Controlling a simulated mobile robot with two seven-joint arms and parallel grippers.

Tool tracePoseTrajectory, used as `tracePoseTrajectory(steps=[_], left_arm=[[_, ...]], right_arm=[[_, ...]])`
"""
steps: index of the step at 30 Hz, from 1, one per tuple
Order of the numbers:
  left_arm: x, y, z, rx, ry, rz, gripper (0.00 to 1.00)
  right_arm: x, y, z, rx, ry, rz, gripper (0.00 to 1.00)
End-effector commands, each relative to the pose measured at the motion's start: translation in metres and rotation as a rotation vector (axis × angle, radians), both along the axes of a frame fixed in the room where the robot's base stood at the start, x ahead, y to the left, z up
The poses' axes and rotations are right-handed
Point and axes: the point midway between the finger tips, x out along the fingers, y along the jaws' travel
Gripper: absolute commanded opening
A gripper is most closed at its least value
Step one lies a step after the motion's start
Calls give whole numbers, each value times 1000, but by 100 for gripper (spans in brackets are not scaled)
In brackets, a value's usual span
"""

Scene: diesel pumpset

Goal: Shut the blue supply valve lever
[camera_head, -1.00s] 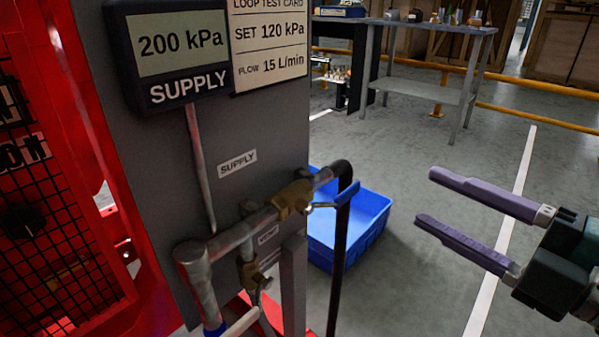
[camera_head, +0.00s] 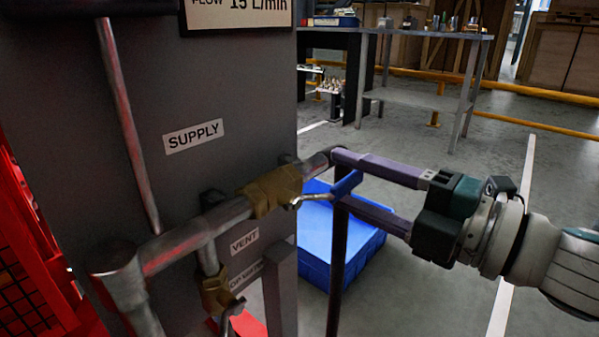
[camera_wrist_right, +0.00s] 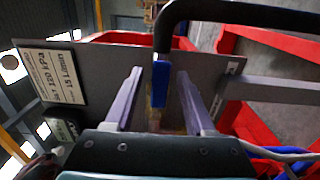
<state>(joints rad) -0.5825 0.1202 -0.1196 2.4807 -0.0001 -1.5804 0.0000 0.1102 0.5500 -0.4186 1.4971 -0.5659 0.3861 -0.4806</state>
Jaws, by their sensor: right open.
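The supply valve has a brass body (camera_head: 270,192) on a grey pipe in front of the panel, below the SUPPLY label. Its lever has a blue handle (camera_head: 347,184) and reaches to the right, roughly along the pipe. My right gripper (camera_head: 338,177) is open, with one purple finger above the handle and one below it in the head view. In the right wrist view the blue handle (camera_wrist_right: 159,84) stands between the two open fingers (camera_wrist_right: 160,74), with gaps on both sides. My left gripper is out of view.
A dark pipe (camera_head: 336,270) drops just beside the handle. The vent valve (camera_head: 215,292) sits lower left, near the VENT label (camera_head: 244,243). A blue crate (camera_head: 365,240) stands on the floor behind. A workbench (camera_head: 425,36) is at the back. Floor to the right is open.

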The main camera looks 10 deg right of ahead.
Motion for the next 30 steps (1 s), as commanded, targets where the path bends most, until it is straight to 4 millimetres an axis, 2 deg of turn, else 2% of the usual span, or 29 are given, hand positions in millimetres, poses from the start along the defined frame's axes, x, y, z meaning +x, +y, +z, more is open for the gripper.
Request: tracePoseTrajectory(steps=[10,25,30], left_arm=[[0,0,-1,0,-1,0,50],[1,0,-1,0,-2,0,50],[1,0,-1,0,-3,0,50]], right_arm=[[4,4,0,0,1,-1,55],[4,3,0,0,1,-1,0],[4,3,0,0,1,-1,0]])
